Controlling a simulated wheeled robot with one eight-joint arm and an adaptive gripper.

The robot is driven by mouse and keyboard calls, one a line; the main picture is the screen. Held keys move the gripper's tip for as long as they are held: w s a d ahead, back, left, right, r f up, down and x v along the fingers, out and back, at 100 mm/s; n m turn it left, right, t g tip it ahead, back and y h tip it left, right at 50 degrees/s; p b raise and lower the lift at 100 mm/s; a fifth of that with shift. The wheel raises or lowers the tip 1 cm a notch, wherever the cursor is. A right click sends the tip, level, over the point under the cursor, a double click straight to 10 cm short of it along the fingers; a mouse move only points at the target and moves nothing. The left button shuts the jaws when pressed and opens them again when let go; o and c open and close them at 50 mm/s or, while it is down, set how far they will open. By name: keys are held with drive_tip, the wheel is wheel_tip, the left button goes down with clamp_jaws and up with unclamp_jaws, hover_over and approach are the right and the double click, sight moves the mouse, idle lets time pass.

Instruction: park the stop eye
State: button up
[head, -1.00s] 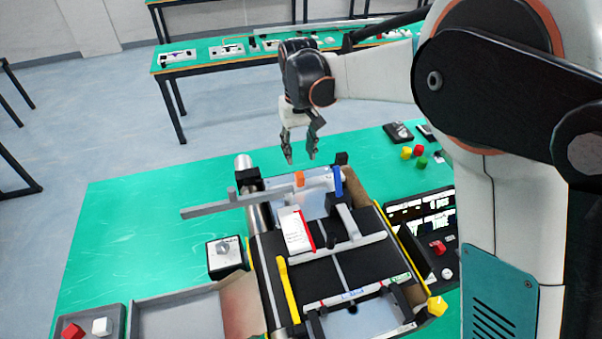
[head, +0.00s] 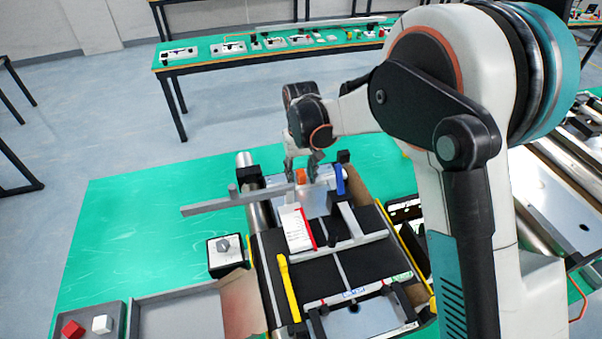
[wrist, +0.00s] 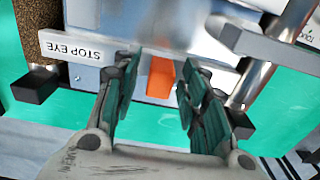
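The orange tab (head: 300,176) stands on the pale rail at the far end of the mini conveyor. In the wrist view, the orange tab (wrist: 160,78) lies near a white label reading "STOP EYE" (wrist: 76,53). My gripper (head: 302,163) is just above the rail, pointing down. In the wrist view, the fingers of my gripper (wrist: 161,75) are open, one on each side of the orange tab with gaps visible. I cannot tell how deep they reach around it.
A blue clip (head: 340,180) stands on the rail to the right. A grey bar (head: 222,203) reaches left across the roller. A white card with a red edge (head: 295,230) lies on the black belt. A dial box (head: 224,250) stands left; green table beyond is clear.

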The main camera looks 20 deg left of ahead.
clamp_jaws()
drive_tip(key=s+a, duration=0.1)
drive_tip(key=a, duration=0.1)
drive_tip(key=s+a+b, duration=0.1)
drive_tip(key=s+a, duration=0.1)
drive_tip(key=a, duration=0.1)
drive_tip(key=s+a, duration=0.1)
drive_tip(key=a, duration=0.1)
drive_tip(key=shift+s+a, duration=0.25)
drive_tip(key=shift+s, duration=0.05)
drive_tip(key=shift+o, duration=0.8)
unclamp_jaws()
drive_tip(key=shift+a, duration=0.1)
drive_tip(key=shift+s+a, duration=0.1)
wheel_tip(320, 180, up, 12)
